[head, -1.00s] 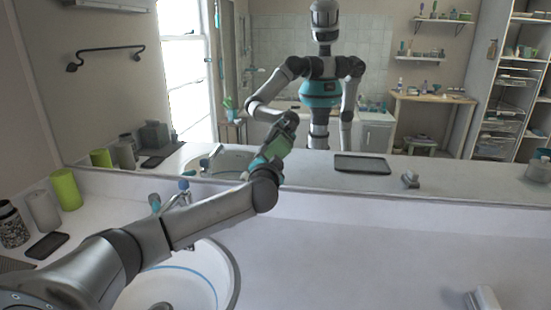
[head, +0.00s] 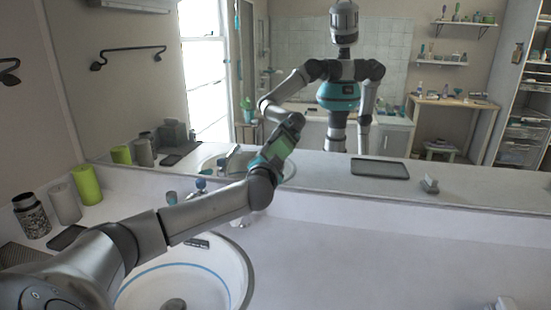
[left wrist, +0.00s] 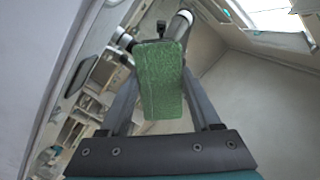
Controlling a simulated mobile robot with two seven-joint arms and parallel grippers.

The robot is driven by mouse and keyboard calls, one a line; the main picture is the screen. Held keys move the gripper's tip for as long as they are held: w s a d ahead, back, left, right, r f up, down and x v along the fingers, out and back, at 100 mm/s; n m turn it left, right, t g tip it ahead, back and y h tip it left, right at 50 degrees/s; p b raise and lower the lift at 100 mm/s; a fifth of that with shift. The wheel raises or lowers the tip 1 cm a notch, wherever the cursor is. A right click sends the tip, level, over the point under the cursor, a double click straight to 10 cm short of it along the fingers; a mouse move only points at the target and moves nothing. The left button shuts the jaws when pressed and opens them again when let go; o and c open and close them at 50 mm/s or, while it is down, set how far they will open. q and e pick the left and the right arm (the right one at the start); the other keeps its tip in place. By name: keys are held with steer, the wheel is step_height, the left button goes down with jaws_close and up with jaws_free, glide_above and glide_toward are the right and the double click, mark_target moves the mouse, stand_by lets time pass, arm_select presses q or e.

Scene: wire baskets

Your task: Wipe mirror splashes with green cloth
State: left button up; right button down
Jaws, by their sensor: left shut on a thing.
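The large mirror (head: 230,50) stands behind the counter and reflects the room and my body; I cannot make out splashes on its glass. My left gripper (head: 288,130) is shut on the green cloth (head: 277,148) at the lower middle of the mirror. In the left wrist view the green cloth (left wrist: 159,82) is a thick folded pad between the two fingers (left wrist: 160,95). I cannot tell whether the cloth touches the glass.
A green cup (head: 86,185), a grey cup (head: 65,206), a speckled jar (head: 32,215) and a dark flat item (head: 66,237) stand at left. The counter's right side (head: 380,260) is mostly clear.

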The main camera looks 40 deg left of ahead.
arm_select(q)
steer(key=shift+a, duration=0.1)
steer(key=shift+s+a+b, duration=0.2)
steer(key=shift+s+a, duration=0.35)
steer(key=shift+a, duration=0.4)
steer(key=shift+s+a+b, duration=0.15)
steer(key=shift+s+a, duration=0.4)
steer(key=shift+a, duration=0.35)
steer(key=p+v, duration=0.2)
steer(key=v, duration=0.5)
steer(key=shift+a+f, duration=0.15)
steer(key=shift+f, duration=0.15)
steer(key=shift+s, duration=0.1)
